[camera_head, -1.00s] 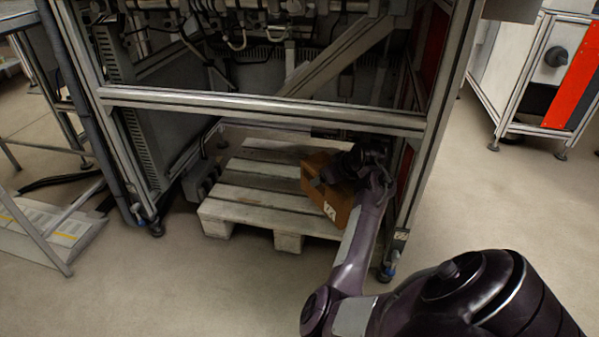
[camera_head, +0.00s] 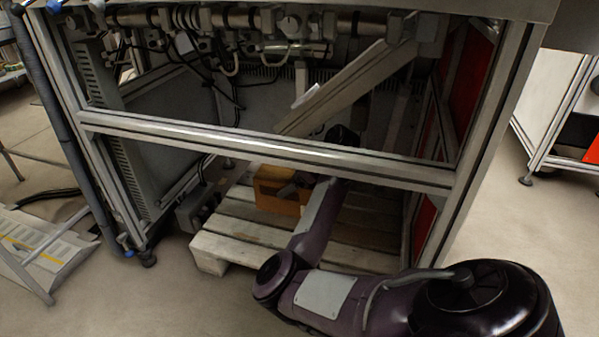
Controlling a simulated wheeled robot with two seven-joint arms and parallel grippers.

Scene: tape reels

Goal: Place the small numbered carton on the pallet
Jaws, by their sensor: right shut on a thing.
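The small brown carton (camera_head: 268,199) is low inside the machine frame, over the back left part of the pallet. No number can be read on it now. The pale wooden pallet (camera_head: 245,229) lies on the floor under the frame, with bare slats in front of the carton and to its right. My right arm reaches in under the frame's crossbar, and my right gripper (camera_head: 290,190) is shut on the carton. The crossbar and my arm hide part of the grip. I cannot tell whether the carton touches the slats. My left gripper is not in view.
The frame's right post (camera_head: 478,150) stands close to my arm. A grey box (camera_head: 197,208) sits left of the pallet. Floor in front of the pallet is clear.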

